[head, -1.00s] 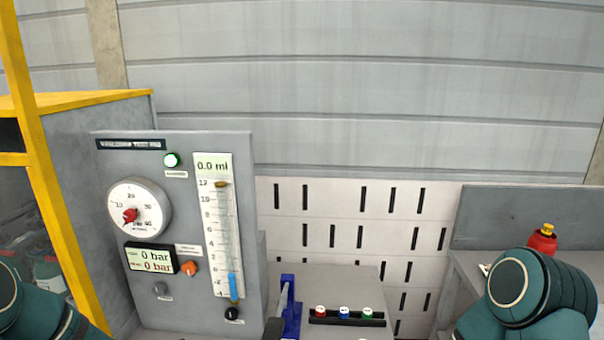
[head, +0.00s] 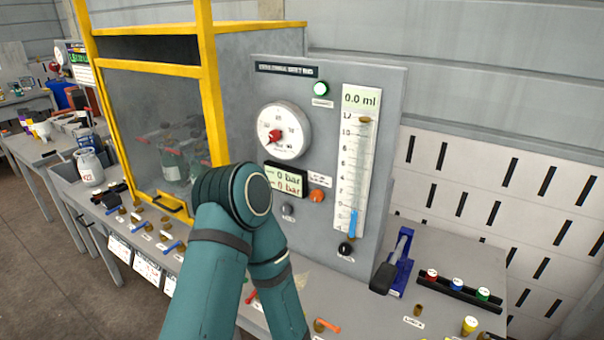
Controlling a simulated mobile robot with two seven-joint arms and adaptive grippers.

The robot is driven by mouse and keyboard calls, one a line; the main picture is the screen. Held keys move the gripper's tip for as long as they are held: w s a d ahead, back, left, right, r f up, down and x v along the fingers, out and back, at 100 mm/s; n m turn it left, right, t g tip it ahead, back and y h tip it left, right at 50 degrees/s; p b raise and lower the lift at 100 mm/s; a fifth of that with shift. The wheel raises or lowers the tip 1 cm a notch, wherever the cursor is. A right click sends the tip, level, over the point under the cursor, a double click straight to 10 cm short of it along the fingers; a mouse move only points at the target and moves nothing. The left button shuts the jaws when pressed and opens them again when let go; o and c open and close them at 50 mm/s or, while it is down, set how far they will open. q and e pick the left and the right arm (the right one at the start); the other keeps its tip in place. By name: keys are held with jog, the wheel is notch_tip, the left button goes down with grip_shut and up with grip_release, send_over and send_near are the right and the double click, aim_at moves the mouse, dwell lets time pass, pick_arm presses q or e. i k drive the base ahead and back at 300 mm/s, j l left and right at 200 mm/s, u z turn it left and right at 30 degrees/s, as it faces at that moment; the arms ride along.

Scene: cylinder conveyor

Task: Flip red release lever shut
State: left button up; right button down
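A small red lever (head: 252,296) shows on the front part of the bench, partly hidden by my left arm, so I cannot tell whether it stands open or shut. An orange-red lever (head: 327,325) on a brass fitting lies to its right, near the bottom edge. My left arm rises in front of the bench, bent at the elbow, and its gripper is out of view. My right arm and gripper are not in view.
A grey test panel (head: 385,100) with a dial gauge (head: 284,130) stands behind. A yellow-framed cabinet (head: 150,71) with bottles is at left. Several blue-handled valves line the bench's front. A blue clamp device (head: 399,270) and a rack (head: 460,293) with coloured caps stand at right.

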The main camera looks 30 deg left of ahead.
aim_at(247, 301)
jog(key=u, duration=1.3)
jog(key=i+j, duration=0.25)
